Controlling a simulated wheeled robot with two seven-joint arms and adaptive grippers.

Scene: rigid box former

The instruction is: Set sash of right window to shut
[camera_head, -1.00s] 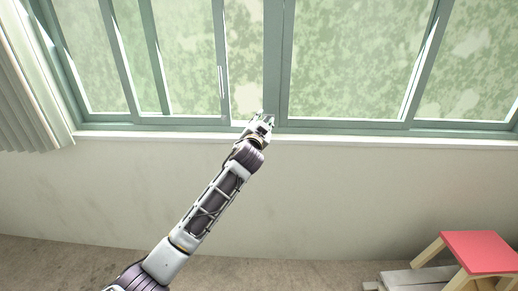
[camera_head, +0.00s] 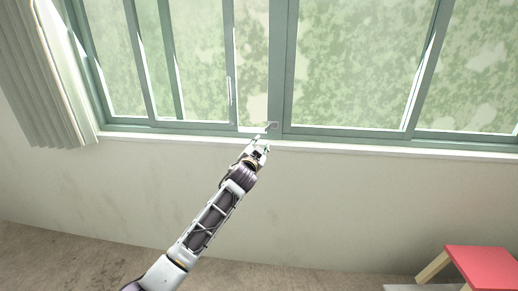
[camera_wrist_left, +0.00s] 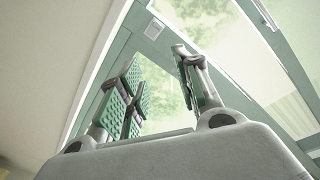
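A wide green-framed window fills the top of the head view. Left of the thick central post (camera_head: 282,70), a sash stile (camera_head: 232,60) carries a long pale handle (camera_head: 229,91), with a strip of view between stile and post. Right of the post is a broad pane (camera_head: 355,65) with a slanting stile (camera_head: 428,65). I cannot tell which part is the right window's sash. My left gripper (camera_head: 262,147) is near the sill, just below a small pale fitting (camera_head: 271,126) at the post's foot. In the wrist view its green-padded fingers (camera_wrist_left: 163,90) are apart and empty. My right gripper is out of view.
A pale sill (camera_head: 380,147) runs along the window's bottom above a plain wall (camera_head: 340,200). A pleated curtain (camera_head: 45,90) hangs at the left. A red-topped stool (camera_head: 485,266) stands at the lower right. The brown floor (camera_head: 60,260) is clear at the left.

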